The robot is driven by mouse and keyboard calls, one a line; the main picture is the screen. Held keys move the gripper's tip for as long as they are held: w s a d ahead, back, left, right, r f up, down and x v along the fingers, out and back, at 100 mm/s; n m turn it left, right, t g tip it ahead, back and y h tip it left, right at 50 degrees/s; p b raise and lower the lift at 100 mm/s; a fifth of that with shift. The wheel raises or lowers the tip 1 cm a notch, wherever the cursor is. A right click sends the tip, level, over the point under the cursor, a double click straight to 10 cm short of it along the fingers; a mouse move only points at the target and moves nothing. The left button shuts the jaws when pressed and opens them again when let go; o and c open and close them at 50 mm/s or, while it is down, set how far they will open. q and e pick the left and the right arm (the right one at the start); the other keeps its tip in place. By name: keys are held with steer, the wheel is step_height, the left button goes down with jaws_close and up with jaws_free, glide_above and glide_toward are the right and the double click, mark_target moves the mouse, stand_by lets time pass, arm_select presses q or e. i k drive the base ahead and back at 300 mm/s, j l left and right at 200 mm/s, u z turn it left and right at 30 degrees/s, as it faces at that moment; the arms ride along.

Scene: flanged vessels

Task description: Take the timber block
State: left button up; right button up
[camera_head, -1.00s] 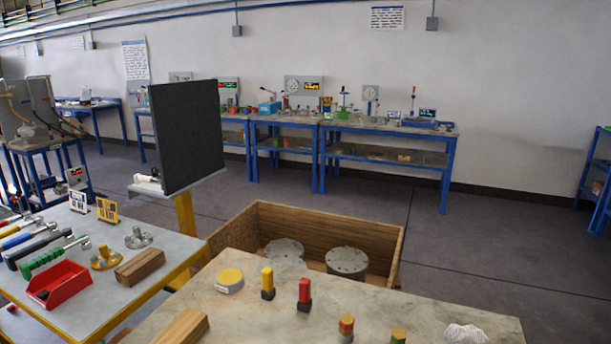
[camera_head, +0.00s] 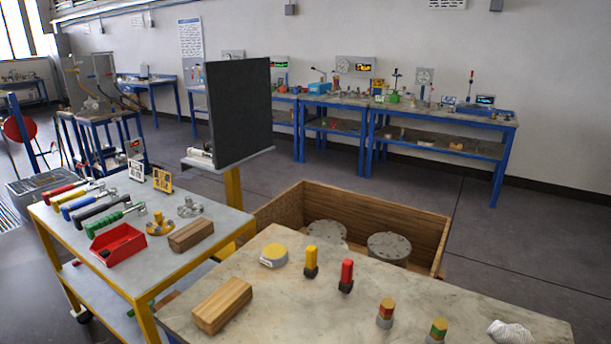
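One timber block (camera_head: 222,304) lies flat on the near left corner of the pale stone-topped table. A second, darker timber block (camera_head: 191,234) lies on the grey cart top, beside the red bin. I cannot tell from the picture which one the task names. Neither of my grippers shows in the head view. Nothing is touching either block, and both are fully visible.
The stone-topped table (camera_head: 420,325) also bears a yellow-topped disc (camera_head: 274,255) and several coloured pegs. A wooden crate (camera_head: 425,222) with flanged vessels stands behind the table. A dark panel (camera_head: 238,110) rises left of it.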

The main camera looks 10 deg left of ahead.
mark_target(181, 239)
steer(key=j+z, duration=0.1)
steer(key=z, duration=0.3)
steer(key=j+z, duration=0.15)
steer(key=z, duration=0.25)
steer(key=k+j+z, duration=0.2)
steer(key=j, duration=0.2)
steer(key=j+z, duration=0.2)
steer(key=j, duration=0.25)
steer(key=k+j+z, duration=0.15)
steer(key=j, duration=0.2)
steer(key=k+j+z, duration=0.2)
steer(key=j, duration=0.15)
steer(key=k+j+z, duration=0.2)
steer(key=j, duration=0.15)
